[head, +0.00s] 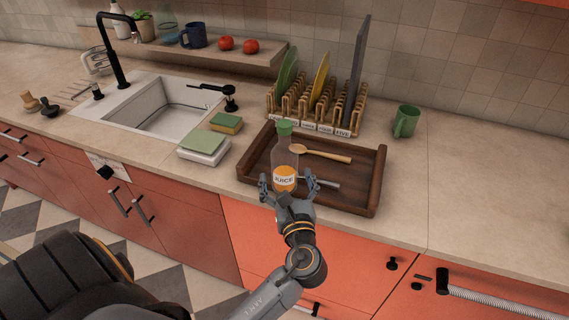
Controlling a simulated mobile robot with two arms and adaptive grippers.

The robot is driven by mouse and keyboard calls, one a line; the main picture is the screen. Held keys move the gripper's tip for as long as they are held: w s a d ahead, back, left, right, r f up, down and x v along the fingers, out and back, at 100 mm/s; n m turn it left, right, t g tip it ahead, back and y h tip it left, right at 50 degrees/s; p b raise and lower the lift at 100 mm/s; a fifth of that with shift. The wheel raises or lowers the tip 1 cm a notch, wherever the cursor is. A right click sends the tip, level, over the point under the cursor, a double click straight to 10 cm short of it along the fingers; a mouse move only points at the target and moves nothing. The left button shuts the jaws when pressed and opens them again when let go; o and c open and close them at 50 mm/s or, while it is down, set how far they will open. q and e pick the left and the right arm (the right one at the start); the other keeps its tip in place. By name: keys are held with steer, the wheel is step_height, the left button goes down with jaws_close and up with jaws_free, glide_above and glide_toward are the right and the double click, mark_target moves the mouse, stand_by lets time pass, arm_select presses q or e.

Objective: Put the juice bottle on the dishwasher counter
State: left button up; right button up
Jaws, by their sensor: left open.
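The juice bottle (285,162) stands upright, with a green cap, clear walls, orange juice low inside and a JUICE label. It appears at the front left part of a dark wooden tray (369,192) on the counter (455,190). My left gripper (288,187) is open, with one finger on each side of the bottle's lower part. I cannot tell whether the fingers touch it. My right gripper is not in view.
A wooden spoon (322,154) and a grey-handled utensil (322,183) lie in the tray. A dish rack (310,110) with plates stands behind it. Sponges (204,146) and the sink (165,110) are left. A green mug (405,121) stands right; counter beyond the tray is clear.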

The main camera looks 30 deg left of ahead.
mark_target(287, 169)
arm_select(q)
steer(key=shift+w+a, duration=0.3)
steer(key=shift+w, duration=0.05)
steer(key=p+x, duration=0.1)
steer(key=x, duration=0.1)
steer(key=p+x, duration=0.1)
steer(key=x, duration=0.1)
steer(key=shift+w+r, duration=0.15)
steer(key=shift+w, duration=0.35)
steer(key=shift+w+a, duration=0.25)
steer(key=shift+a, duration=0.05)
steer(key=shift+c, duration=0.2)
steer(key=c, duration=1.5)
